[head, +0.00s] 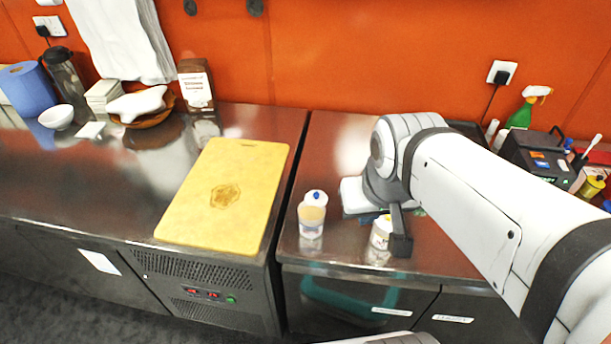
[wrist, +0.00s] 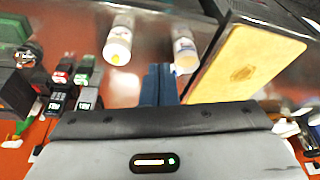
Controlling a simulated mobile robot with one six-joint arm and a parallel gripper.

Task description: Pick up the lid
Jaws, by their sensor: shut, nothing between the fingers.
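A second small white tub (head: 380,233) stands to the right, partly hidden by my gripper. My gripper (head: 401,245) points down in front of that tub, right of the lid, shut and empty. In the wrist view my gripper (wrist: 159,84) shows its two dark fingers together. Two blurred containers, one on the left (wrist: 118,42) and one on the right (wrist: 185,50), lie beyond the fingers; the lid is not clear there.
A yellow cutting board (head: 226,195) lies left of the gap between counters. A black box device (head: 538,153) and a green spray bottle (head: 522,113) stand at the back right. A wooden bowl (head: 146,121) is at the back left. The counter's front edge is close to my gripper.

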